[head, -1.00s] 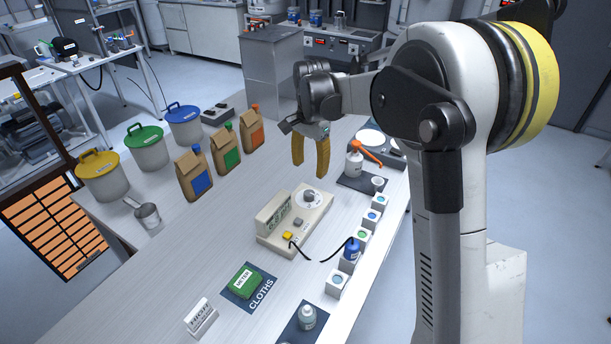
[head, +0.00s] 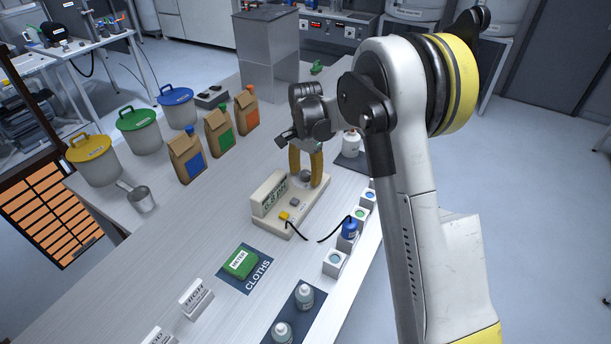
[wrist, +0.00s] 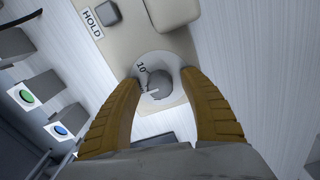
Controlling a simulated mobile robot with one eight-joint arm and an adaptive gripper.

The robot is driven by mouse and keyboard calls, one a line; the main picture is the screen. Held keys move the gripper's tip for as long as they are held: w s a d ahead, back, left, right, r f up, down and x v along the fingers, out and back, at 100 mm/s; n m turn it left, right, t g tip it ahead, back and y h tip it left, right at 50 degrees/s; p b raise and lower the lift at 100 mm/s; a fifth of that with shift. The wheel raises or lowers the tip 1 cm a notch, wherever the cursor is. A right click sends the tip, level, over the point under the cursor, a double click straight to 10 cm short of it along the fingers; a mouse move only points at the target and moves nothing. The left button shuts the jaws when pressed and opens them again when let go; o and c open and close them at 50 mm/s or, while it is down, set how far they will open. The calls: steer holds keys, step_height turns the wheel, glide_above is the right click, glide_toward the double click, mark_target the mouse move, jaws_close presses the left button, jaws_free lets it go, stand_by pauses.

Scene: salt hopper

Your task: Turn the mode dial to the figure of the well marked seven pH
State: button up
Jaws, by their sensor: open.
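The mode dial (head: 306,177) is a grey knob on a pale disc at the far end of the beige meter (head: 277,222). In the wrist view the dial (wrist: 159,86) shows the figure 10 on its disc; other figures are hidden or too small to read. My gripper (head: 306,182) points down over the dial, its two yellow fingers open on either side of the knob. In the wrist view my gripper (wrist: 159,80) frames the knob with visible gaps; contact is not seen. White wells (head: 333,262) stand in a row right of the meter; their markings are not readable.
A blue-bodied probe (head: 349,228) stands at one well, with black cable near it. Bags (head: 187,158) and lidded buckets (head: 138,138) stand left. A white pump bottle (head: 352,144) is behind.

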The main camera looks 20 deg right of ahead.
jaws_close()
stand_by(0.3)
steer(key=n, duration=0.5)
steer(key=shift+n, duration=0.4)
steer(key=n, duration=0.6)
stand_by(0.5)
